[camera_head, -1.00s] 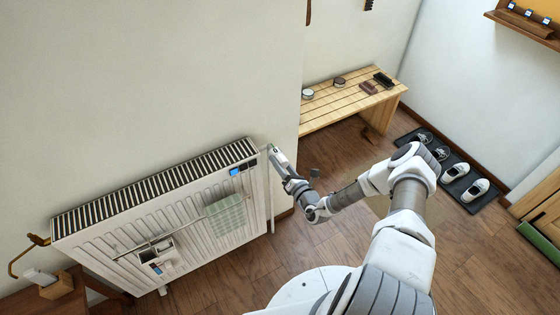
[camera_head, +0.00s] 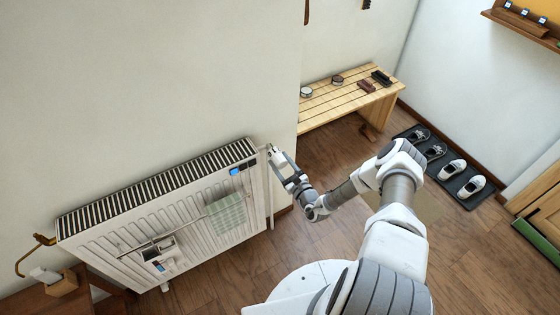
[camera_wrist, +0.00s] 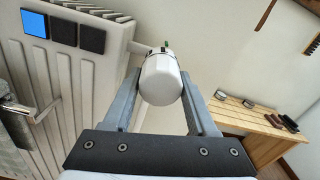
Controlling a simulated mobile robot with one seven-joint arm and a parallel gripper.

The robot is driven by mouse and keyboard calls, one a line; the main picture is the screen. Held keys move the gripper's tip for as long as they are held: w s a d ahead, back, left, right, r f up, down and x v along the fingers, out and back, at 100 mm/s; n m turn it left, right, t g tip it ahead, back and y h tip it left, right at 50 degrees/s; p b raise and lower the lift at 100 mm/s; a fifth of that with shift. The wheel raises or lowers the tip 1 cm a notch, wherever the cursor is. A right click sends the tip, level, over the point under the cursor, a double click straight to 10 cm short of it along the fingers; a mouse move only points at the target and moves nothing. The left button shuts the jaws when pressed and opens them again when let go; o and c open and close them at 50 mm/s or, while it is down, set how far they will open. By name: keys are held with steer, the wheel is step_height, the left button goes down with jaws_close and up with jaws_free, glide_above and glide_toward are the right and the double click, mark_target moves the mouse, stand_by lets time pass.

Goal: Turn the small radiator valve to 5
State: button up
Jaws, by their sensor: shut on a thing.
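The radiator valve is a white, rounded knob (camera_wrist: 161,80) at the right end of the radiator (camera_head: 160,205), and the wrist view shows it close up. My gripper (camera_wrist: 160,88) is shut on the knob, with one grey finger on each side of it. A small green mark shows at the knob's far end; no numbers are readable on it. In the head view my gripper (camera_head: 272,152) is at the radiator's upper right corner and hides most of the knob.
A blue square and two dark squares (camera_wrist: 64,32) sit on the radiator's upper right face. A towel (camera_head: 227,213) hangs on its front rail. A wooden bench (camera_head: 345,98) stands behind to the right, and shoes on a mat (camera_head: 460,187) lie farther right. Open floor lies between.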

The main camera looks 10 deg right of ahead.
steer(key=shift+n, duration=1.1)
steer(key=o, duration=1.4)
steer(key=shift+c, duration=0.2)
steer(key=v, duration=1.7)
steer(key=shift+s, duration=0.15)
steer(key=shift+d+r, duration=0.1)
steer(key=shift+r, duration=0.05)
